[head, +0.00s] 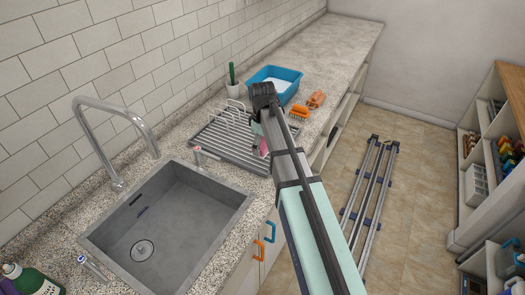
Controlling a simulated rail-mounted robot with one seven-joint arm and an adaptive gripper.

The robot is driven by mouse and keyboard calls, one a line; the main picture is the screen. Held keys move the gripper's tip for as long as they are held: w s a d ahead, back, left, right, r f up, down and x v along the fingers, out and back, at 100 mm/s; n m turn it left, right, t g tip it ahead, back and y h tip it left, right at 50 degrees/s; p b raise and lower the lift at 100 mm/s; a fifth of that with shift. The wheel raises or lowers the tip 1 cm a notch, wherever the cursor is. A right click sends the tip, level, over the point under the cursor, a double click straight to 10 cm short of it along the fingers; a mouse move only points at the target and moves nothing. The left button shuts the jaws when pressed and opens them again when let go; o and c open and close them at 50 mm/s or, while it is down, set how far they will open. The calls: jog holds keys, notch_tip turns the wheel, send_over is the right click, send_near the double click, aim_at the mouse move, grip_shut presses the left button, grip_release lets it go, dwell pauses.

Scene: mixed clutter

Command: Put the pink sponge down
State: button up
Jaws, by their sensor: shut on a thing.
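The pink sponge (263,148) shows as a small pink patch below the end of my arm, mostly hidden by my arm links. My gripper (259,140) is shut on it, though its fingers are largely covered by the arm. Both appear over or near the right front edge of the grey drying rack (228,144). I cannot tell whether the sponge touches the rack or hangs above it.
The sink (165,225) with a tall faucet (115,140) lies left of the rack. The far counter (325,50) is clear.

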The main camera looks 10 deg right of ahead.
aim_at(262, 144)
jog(key=shift+f+p, duration=0.45)
jog(key=shift+f, duration=1.5)
jog(key=shift+f, duration=0.1)
jog(key=o, duration=1.2)
notch_tip(262, 144, up, 12)
jog(key=b, duration=0.3)
